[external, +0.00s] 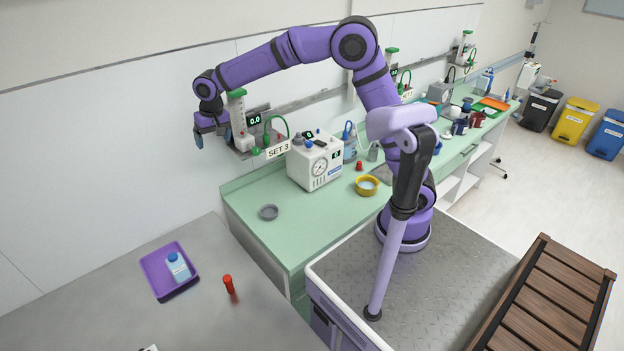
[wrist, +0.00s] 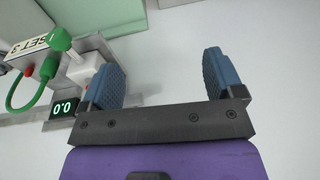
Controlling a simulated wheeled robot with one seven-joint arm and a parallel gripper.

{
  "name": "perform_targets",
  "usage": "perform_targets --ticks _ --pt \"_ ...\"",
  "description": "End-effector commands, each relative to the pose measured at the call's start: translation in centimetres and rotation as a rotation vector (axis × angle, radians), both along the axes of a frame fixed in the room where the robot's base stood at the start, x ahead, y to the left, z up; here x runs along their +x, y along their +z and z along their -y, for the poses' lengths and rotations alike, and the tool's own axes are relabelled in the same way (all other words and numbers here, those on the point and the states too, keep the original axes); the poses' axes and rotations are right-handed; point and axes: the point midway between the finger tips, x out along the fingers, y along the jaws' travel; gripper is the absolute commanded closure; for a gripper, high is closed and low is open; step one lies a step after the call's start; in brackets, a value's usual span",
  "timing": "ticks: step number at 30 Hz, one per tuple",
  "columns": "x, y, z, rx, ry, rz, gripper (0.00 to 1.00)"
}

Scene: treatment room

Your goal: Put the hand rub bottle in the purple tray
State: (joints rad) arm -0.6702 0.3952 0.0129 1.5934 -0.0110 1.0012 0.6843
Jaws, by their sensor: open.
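The hand rub bottle (external: 178,267), pale with a blue cap, is inside the purple tray (external: 154,268) on the grey table at the lower left of the external view. It looks upright or slightly tilted; I cannot tell which. My gripper (external: 199,139) is raised near the wall, well above and away from the tray. In the wrist view my gripper (wrist: 165,82) has its two blue fingers wide apart with nothing between them. Neither the bottle nor the tray shows in the wrist view.
A white machine (external: 316,162), grey dish (external: 269,212) and yellow bowl (external: 367,186) are on the green counter.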

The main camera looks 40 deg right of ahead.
Motion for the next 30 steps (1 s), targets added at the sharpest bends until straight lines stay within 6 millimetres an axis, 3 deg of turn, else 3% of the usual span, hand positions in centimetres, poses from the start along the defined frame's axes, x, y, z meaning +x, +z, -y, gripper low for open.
perform_targets --ticks 1,6,15,23,30 --pt "-0.2 1.7 2.7 0.007 -0.008 0.015 0.13" --pt "-2.0 5.6 10.6 0.016 -0.009 0.059 0.13" --pt "-8.2 9.8 23.0 0.014 -0.014 0.145 0.13" --pt "-15.8 10.5 31.5 -0.007 -0.018 0.220 0.13" --pt "-23.4 8.9 37.0 -0.042 -0.026 0.287 0.13"
